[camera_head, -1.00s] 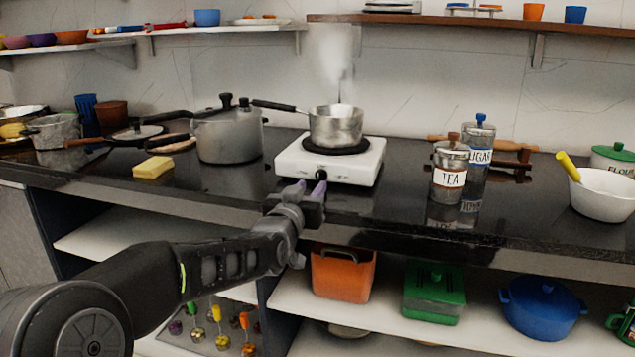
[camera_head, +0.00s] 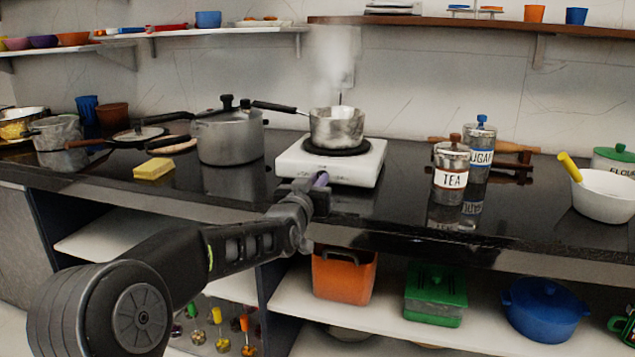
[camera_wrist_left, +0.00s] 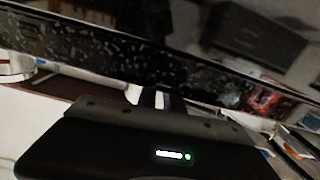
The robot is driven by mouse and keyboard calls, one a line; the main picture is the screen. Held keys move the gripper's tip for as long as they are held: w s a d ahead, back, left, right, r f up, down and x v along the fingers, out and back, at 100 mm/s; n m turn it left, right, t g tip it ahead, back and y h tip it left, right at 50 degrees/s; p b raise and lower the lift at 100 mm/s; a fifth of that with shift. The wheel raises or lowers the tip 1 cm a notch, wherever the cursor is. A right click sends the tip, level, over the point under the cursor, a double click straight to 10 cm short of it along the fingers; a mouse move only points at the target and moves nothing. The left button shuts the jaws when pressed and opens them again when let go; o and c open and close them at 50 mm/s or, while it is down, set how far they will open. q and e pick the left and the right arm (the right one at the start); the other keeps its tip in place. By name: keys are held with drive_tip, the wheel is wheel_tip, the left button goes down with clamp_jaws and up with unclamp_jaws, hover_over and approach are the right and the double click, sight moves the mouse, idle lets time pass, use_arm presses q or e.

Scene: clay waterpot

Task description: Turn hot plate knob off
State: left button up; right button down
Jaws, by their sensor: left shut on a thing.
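The white hot plate (camera_head: 366,168) stands on the dark counter with its front facing me. A steaming steel saucepan (camera_head: 336,128) sits on its black burner. My left gripper (camera_head: 319,181) is at the front of the hot plate, shut on the knob. The knob itself is hidden behind the fingers and wrist, so its angle cannot be seen. In the left wrist view the fingers (camera_wrist_left: 150,97) show only in small part beyond the gripper's dark body, near the counter edge. My right gripper is in neither view.
A large lidded pot (camera_head: 228,138) and a yellow sponge (camera_head: 154,169) are left of the hot plate. A tea jar (camera_head: 450,172) and a sugar jar (camera_head: 480,145) stand to the right. The counter edge (camera_head: 400,232) runs below my gripper, above shelves with containers.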

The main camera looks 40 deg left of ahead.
use_arm(q)
clamp_jaws()
drive_tip(key=shift+m, duration=0.4)
drive_tip(key=o, duration=0.6)
unclamp_jaws()
